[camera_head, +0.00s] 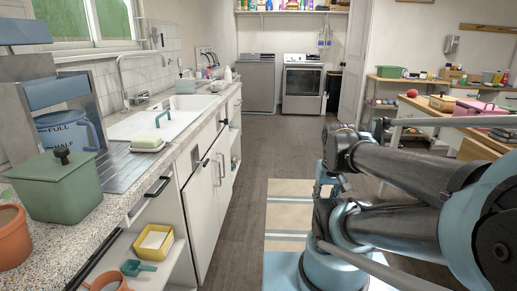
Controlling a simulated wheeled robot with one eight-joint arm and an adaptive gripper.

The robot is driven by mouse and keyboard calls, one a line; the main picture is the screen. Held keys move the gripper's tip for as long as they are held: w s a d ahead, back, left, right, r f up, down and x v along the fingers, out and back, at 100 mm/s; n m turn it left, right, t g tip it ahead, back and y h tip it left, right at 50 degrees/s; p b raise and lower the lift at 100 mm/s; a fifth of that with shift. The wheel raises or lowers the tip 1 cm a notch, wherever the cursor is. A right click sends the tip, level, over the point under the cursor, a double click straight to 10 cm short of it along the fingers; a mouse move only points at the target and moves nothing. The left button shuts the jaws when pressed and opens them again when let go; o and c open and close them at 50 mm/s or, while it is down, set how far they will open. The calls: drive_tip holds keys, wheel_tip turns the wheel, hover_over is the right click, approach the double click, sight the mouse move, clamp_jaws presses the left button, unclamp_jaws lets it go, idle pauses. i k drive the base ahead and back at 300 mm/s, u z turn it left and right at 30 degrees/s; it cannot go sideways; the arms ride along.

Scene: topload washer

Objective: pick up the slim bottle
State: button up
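I cannot tell for sure which thing is the slim bottle. A small pale bottle (228,74) stands at the far end of the left counter, past the sink. Smaller bottle-like items stand close to it, too small to make out. Several coloured containers (290,5) line the high shelf above the washers, cut off by the top edge. My dark and light-blue arm fills the right foreground. I cannot make out my gripper's fingers; nothing held by it shows.
The left counter (113,208) holds a green canister (60,186), a terracotta pot (12,236) and a butter dish (148,144) near the sink (168,118). Washers (303,84) stand at the back. A cluttered table is at right. The middle floor (262,150) is clear.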

sight(227, 73)
drive_tip(key=i, duration=3.4)
drive_tip(key=u, duration=0.55)
